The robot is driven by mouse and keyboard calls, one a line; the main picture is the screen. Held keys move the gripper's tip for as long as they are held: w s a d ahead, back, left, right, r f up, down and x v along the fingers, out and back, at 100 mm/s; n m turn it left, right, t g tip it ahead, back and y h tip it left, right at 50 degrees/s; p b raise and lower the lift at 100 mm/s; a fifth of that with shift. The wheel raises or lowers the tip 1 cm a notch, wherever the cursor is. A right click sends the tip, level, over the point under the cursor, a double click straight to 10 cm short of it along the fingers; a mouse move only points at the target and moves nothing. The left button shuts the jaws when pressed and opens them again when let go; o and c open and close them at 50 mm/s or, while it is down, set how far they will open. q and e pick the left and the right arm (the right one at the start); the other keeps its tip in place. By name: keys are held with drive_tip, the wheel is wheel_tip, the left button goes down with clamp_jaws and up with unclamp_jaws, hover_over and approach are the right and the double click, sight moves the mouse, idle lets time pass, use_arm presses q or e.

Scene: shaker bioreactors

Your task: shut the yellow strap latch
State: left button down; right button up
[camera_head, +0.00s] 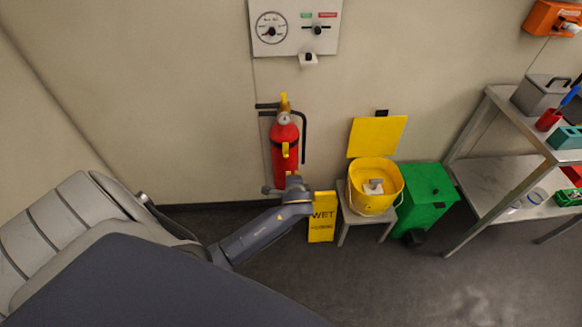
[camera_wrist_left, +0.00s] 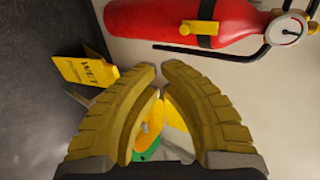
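A red fire extinguisher (camera_head: 284,134) is upright against the wall. A dark strap goes round it, with a yellow strap latch (camera_head: 285,150) on its front. In the left wrist view the extinguisher (camera_wrist_left: 150,18) lies sideways at the top, and the yellow latch (camera_wrist_left: 207,12) stands out from the strap. I cannot tell its exact angle. My left arm reaches in just below the extinguisher, its fingers not clear in the head view. In the left wrist view my left gripper (camera_wrist_left: 161,80) has its fingers together, apart from the latch, with nothing held. My right gripper is out of view.
A yellow wet-floor sign (camera_head: 321,217) stands right of my left wrist. Beyond it are an open yellow bucket (camera_head: 372,201) on a stool, a green bin (camera_head: 425,198) and a metal shelf (camera_head: 497,185). A gauge panel (camera_head: 294,27) hangs above the extinguisher.

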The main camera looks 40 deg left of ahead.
use_arm(q)
drive_tip(key=shift+s+d, duration=0.9)
drive_tip(key=shift+s, duration=0.2)
drive_tip(key=d+f+h, duration=0.4)
drive_tip(key=f, duration=0.8)
drive_tip(key=s+d+f+n+g+h, duration=0.1)
drive_tip(key=s+f+n, duration=0.1)
drive_tip(key=s+f, duration=0.55)
drive_tip(key=s+d+f+n+g+h, duration=0.1)
drive_tip(key=s+f, duration=0.3)
drive_tip(key=f, duration=0.6)
drive_tip(key=s+d+f+n+g, duration=0.1)
drive_tip(key=s+f, duration=0.4)
drive_tip(key=s, duration=0.7)
drive_tip(key=s+d+f+n+g, duration=0.1)
drive_tip(key=s+f, duration=0.4)
drive_tip(key=s, duration=0.8)
drive_tip(key=s+d+f+n+g+h, duration=0.1)
drive_tip(key=s+f+g, duration=0.2)
drive_tip(key=s, duration=0.9)
wheel_tip(320, 180, down, 2)
drive_tip(key=shift+s+d+f, duration=0.15)
drive_tip(key=shift+s+f, duration=0.05)
